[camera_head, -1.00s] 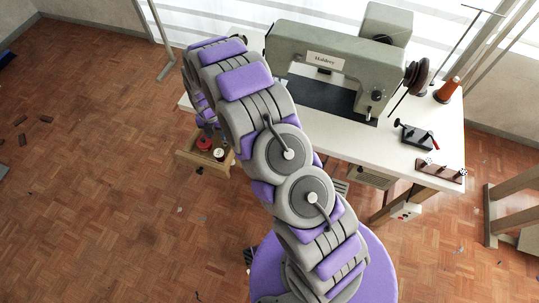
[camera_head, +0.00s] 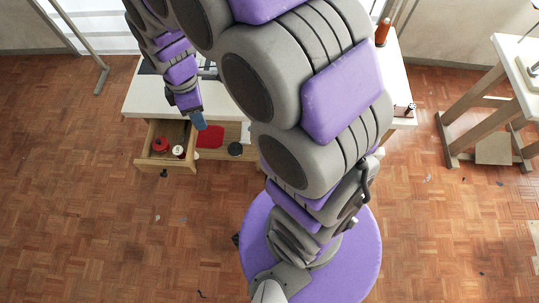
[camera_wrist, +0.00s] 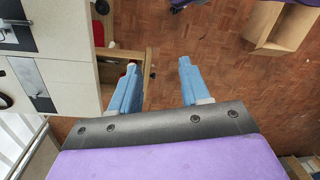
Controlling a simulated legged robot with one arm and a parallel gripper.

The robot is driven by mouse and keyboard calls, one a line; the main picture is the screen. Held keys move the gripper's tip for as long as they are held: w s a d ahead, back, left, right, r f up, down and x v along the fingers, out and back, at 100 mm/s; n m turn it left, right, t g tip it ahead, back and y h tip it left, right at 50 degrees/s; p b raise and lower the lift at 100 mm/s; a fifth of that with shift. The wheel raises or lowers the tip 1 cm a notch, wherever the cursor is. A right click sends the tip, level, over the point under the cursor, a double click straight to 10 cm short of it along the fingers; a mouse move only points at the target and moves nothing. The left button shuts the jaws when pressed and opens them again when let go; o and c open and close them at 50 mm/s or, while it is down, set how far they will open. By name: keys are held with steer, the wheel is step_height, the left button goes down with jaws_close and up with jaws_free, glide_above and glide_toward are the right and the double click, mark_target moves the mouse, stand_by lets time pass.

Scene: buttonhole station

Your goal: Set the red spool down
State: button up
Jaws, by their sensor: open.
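The red spool (camera_head: 160,144) sits in the open wooden drawer (camera_head: 158,163), at the left of a white spool (camera_head: 178,151). My gripper (camera_head: 199,121) is to the right of the red spool, apart from it, by the drawer's right side. In the wrist view my gripper (camera_wrist: 158,63) is open, its two blue fingers wide apart. Only a wooden edge and floor show between them. A small red patch shows beside the left finger in the wrist view; I cannot tell what it is.
A flat red piece (camera_head: 210,137) and a dark round thing (camera_head: 235,149) lie right of the drawer. The white table (camera_head: 143,103) stands behind, with an orange thread cone (camera_head: 382,32). My arm hides much of it. A wooden stand (camera_head: 480,118) is at right.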

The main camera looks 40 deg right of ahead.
steer(key=s+d+r+m, duration=0.2)
steer(key=s+m, duration=0.2)
steer(key=s, duration=0.3)
steer(key=s+d+r+m, duration=0.1)
steer(key=s+r+m, duration=0.1)
steer(key=s+m, duration=0.3)
steer(key=s+d+r+m, duration=0.2)
steer(key=s+m, duration=0.3)
steer(key=s, duration=0.6)
steer(key=shift+d+r+g, duration=0.3)
steer(key=shift+d+r, duration=0.05)
steer(key=shift+r, duration=0.1)
steer(key=shift+w, duration=0.1)
